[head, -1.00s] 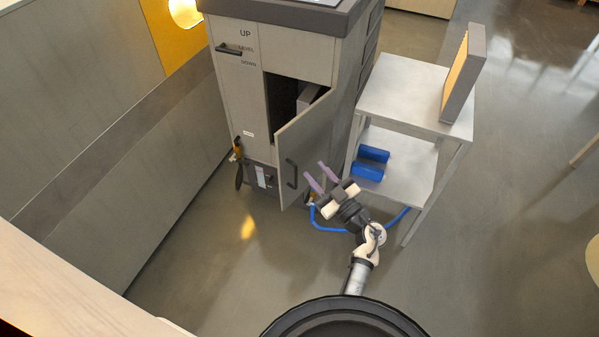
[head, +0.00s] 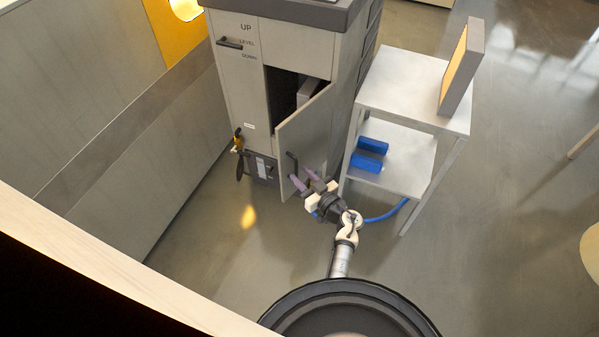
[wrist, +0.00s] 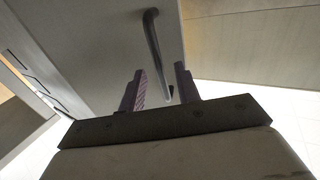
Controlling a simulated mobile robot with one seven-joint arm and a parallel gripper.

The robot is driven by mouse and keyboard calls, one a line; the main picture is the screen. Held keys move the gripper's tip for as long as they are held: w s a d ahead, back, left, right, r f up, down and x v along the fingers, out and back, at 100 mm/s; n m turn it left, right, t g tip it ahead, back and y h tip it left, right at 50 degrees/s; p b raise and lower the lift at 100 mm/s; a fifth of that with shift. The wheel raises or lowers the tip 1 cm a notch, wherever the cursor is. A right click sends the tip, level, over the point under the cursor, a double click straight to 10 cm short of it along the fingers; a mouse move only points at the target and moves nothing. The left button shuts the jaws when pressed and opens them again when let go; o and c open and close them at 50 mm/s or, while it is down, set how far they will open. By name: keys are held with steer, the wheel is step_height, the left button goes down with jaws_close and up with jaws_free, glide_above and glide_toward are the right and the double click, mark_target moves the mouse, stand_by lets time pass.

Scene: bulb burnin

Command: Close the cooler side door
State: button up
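The cooler side door (head: 305,138) stands ajar, swung outward from the grey cabinet (head: 237,85), with a dark opening behind it. It carries a dark bar handle (head: 291,165). My gripper (head: 304,178) is open at the lower part of the door, its two purple fingers spread. In the wrist view, the handle (wrist: 154,45) runs down the door face (wrist: 90,40) and its lower end lies between the open fingers (wrist: 160,88). I cannot tell whether a finger touches the handle or the door.
A blue hose (head: 385,216) lies on the floor. A low wall (head: 120,130) runs along the left.

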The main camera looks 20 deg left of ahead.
steer(key=shift+x, duration=0.85)
steer(key=shift+c, duration=0.4)
jaws_close()
